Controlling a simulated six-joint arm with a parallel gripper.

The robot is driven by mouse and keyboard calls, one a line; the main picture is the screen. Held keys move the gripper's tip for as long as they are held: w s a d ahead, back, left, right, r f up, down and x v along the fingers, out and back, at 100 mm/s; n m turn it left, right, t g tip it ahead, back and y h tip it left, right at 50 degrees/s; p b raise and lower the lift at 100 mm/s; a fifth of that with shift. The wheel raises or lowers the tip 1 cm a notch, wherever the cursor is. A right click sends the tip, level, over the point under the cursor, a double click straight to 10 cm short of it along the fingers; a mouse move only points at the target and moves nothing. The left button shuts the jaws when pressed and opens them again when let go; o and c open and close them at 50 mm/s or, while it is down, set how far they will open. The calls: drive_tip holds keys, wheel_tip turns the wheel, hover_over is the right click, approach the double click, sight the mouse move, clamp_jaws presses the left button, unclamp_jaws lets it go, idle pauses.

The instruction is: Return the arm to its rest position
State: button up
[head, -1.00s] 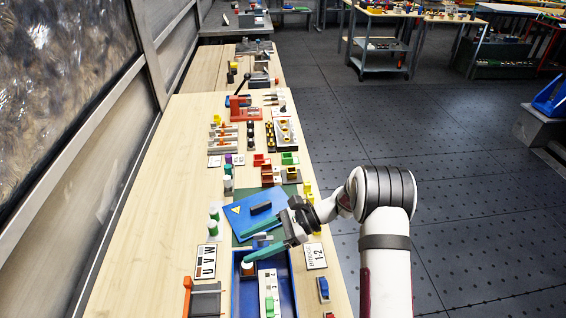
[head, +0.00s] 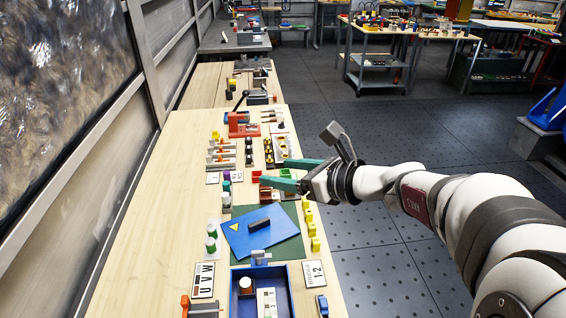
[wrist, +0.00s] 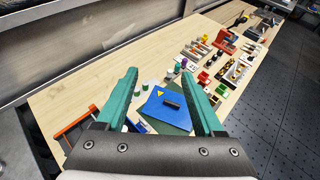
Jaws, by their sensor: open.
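My gripper (head: 284,173) is in the head view, above the right side of the workbench, with its two green fingers spread apart and pointing left. Nothing is between the fingers. In the wrist view my gripper (wrist: 168,95) shows the same wide gap, with the bench seen beyond and below it. My arm reaches in from the right edge of the head view, raised over the floor beside the bench.
The wooden bench (head: 150,235) holds a blue plate (head: 240,238) with a black bar on a green mat, and a blue tray (head: 290,300) in front. Small fixtures, a red press (head: 240,128) and yellow blocks (head: 313,228) stand around. The bench's left strip is bare.

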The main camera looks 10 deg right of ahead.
drive_tip(key=shift+d+r+h, duration=0.15)
drive_tip(key=shift+r+h, duration=0.05)
drive_tip(key=shift+h, duration=0.1)
drive_tip(key=s+a+f+n+g+h, duration=0.1)
drive_tip(key=s+a+f+n+g, duration=0.15)
drive_tip(key=s+n, duration=0.35)
drive_tip(key=s+a+f+n+g, duration=0.2)
drive_tip(key=s+n+g, duration=0.1)
drive_tip(key=s, duration=0.4)
drive_tip(key=s+a+f+n+g+h, duration=0.1)
drive_tip(key=s+a+f+n+g, duration=0.1)
drive_tip(key=s+n, duration=0.4)
drive_tip(key=s+d+f+n+g+h, duration=0.1)
drive_tip(key=s+d+f+n+h, duration=0.1)
drive_tip(key=s, duration=0.3)
drive_tip(key=s+d+f+n+g+h, duration=0.1)
drive_tip(key=s+d+f+n+h, duration=0.1)
drive_tip(key=s, duration=0.4)
drive_tip(key=shift+d+f+n+g, duration=0.35)
drive_tip(key=shift+d+n, duration=0.45)
drive_tip(key=shift+n, duration=0.2)
